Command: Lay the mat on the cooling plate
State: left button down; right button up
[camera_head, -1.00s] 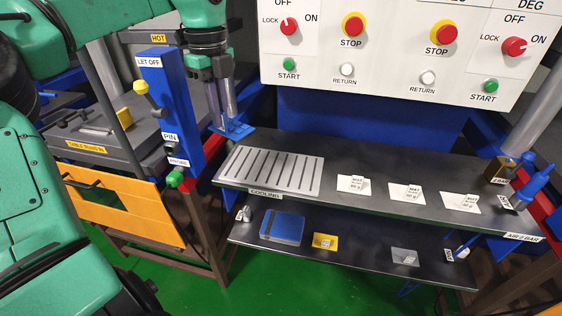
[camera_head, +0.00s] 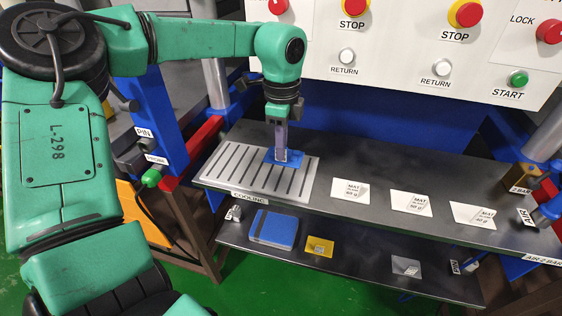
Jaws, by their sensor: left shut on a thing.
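The cooling plate (camera_head: 230,176) is a pale grey slotted plate at the left end of the upper dark shelf, above a COOLING label. My left gripper (camera_head: 281,152) points down over the right back part of the plate. It is shut on a small flat blue piece, which looks like the mat (camera_head: 297,158). The mat lies about level over the slots; I cannot tell whether it touches the plate. The fingers hide its middle. My right gripper is not in view.
Several white MAT cards (camera_head: 351,191) lie on the shelf right of the plate. A blue block (camera_head: 274,230) and a yellow card (camera_head: 319,246) lie on the lower shelf. The control panel (camera_head: 390,50) stands behind. A blue post (camera_head: 150,115) stands at left.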

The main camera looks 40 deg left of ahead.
aim_at(281, 163)
pick_arm(q)
notch_tip(281, 163, down, 4)
jog(key=shift+s+f, duration=0.15)
jog(key=shift+f, duration=0.15)
jog(key=c, duration=1.4)
grip_release()
jog(key=o, duration=0.4)
jog(key=shift+r, duration=0.6)
notch_tip(281, 163, up, 11)
jog(key=shift+r, duration=0.1)
